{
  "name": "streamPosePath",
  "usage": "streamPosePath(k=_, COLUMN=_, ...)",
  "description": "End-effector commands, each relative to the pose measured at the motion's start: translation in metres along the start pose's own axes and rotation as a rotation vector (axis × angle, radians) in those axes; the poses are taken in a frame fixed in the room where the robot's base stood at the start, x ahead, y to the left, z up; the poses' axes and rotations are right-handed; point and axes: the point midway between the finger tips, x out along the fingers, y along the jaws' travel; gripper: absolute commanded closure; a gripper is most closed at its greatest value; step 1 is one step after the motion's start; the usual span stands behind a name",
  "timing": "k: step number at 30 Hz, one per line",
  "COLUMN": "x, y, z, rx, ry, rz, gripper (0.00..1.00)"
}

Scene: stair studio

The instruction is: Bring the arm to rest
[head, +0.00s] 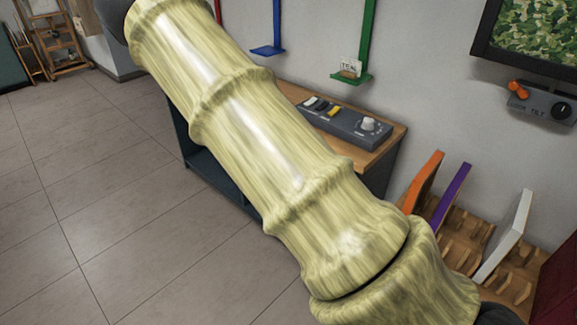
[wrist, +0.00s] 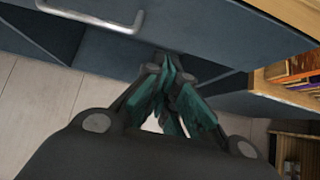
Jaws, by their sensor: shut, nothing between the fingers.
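My arm crosses the head view from the top left to the bottom right, with a pale yellow-green streaked surface. My gripper is out of the head view. In the wrist view my gripper (wrist: 171,75) has dark grey links and teal fingers. The fingers are together and hold nothing. Beyond the fingertips is a dark blue-grey cabinet front (wrist: 100,45) with a metal bar handle (wrist: 92,18). I cannot tell how much room lies between the fingertips and the cabinet.
A wooden-topped cabinet (head: 388,135) with a grey control panel (head: 345,122) stands behind my arm. A wooden rack (head: 510,275) holds orange, purple and white panels at right. A screen (head: 530,35) and blue and green brackets (head: 350,79) are on the wall. Tiled floor (head: 70,190) at left is clear.

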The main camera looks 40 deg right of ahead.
Motion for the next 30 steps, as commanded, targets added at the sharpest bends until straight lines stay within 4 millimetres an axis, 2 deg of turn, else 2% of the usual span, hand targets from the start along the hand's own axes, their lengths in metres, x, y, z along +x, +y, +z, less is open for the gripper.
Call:
streamPosePath(k=3, x=-0.02, y=0.001, z=0.0, rx=0.0, ry=0.001, rz=0.003, gripper=1.0)
streamPosePath(k=9, x=-0.038, y=0.0, z=0.0, rx=-0.001, ry=0.001, rz=0.0, gripper=1.0)
streamPosePath(k=17, x=-0.043, y=0.0, z=-0.001, rx=0.0, ry=0.002, rz=0.0, gripper=1.0)
streamPosePath(k=20, x=-0.041, y=-0.004, z=-0.007, rx=0.009, ry=0.016, rz=-0.005, gripper=1.0)
streamPosePath(k=23, x=-0.034, y=-0.018, z=-0.029, rx=0.045, ry=0.069, rz=-0.021, gripper=1.0)
streamPosePath(k=26, x=-0.025, y=-0.041, z=-0.069, rx=0.117, ry=0.162, rz=-0.051, gripper=1.0)
streamPosePath(k=30, x=-0.018, y=-0.084, z=-0.137, rx=0.267, ry=0.318, rz=-0.118, gripper=1.0)
